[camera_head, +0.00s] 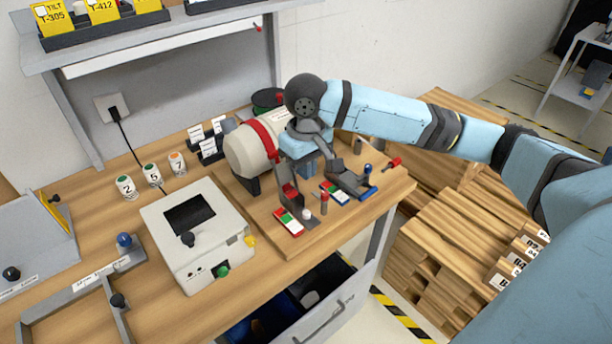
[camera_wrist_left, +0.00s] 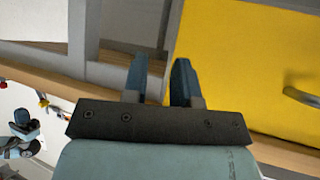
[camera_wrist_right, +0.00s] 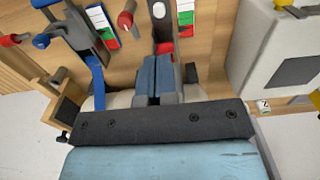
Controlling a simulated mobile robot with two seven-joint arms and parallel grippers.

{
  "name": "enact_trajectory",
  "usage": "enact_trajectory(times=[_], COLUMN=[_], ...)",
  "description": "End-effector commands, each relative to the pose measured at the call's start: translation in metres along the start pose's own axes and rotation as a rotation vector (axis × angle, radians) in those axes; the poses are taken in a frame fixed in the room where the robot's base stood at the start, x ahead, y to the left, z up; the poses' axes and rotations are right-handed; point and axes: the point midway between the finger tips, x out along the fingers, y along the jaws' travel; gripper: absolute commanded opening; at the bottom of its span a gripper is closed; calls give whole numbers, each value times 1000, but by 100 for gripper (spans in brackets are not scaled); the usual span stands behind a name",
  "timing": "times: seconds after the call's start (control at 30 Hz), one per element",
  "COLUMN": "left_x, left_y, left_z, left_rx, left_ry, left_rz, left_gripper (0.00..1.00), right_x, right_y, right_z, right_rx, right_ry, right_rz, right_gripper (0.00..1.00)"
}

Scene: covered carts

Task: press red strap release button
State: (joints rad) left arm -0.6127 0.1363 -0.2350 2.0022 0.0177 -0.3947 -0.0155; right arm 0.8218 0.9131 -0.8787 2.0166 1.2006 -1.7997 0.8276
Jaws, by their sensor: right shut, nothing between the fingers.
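A cream cylinder (camera_head: 250,150) lies on a raised wooden board with a red strap (camera_head: 265,138) around it. The strap's grey buckle (camera_head: 300,208) holds a white round knob (camera_head: 306,213), which also shows in the right wrist view (camera_wrist_right: 158,10). A red-and-green marked plate (camera_head: 288,222) lies beside it. I cannot tell for sure which part is the release button. My right gripper (camera_head: 306,172) is shut and empty, close above the buckle area; its fingertips (camera_wrist_right: 160,60) point along the red strap end. My left gripper (camera_wrist_left: 160,70) is open and empty, outside the head view.
A pale box (camera_head: 197,232) is at left. An open drawer (camera_head: 330,318) is below.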

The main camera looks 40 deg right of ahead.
Motion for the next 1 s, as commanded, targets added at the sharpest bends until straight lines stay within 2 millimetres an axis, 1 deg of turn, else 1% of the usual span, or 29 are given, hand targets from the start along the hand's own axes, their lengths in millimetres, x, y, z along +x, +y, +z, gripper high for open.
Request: enact_trajectory(times=[0.03, 0.3, 0.4, 0.5, 0.7, 1.0], left_x=[1, 3, 3, 3, 4, 4], left_y=[0, 0, 0, 0, 0, 0], left_z=[1, 3, 4, 4, 4, 3], left_rx=[-1, -4, -5, -6, -8, -9], left_ry=[-1, -5, -6, -7, -5, -4], left_rz=[0, 1, 1, 1, 1, 1], left_gripper=[26, 26, 26, 26, 26, 26], right_x=[12, 70, 88, 103, 117, 119], right_y=[0, 0, 0, 0, 0, 0], right_z=[1, 0, 0, 1, 0, 0], right_rx=[1, 0, 0, -1, -1, -1], right_ry=[-3, -2, -2, -2, 1, 1], right_rz=[1, 0, 1, 1, 1, 1], right_gripper=[0, 0, 0, 0, 0, 0])
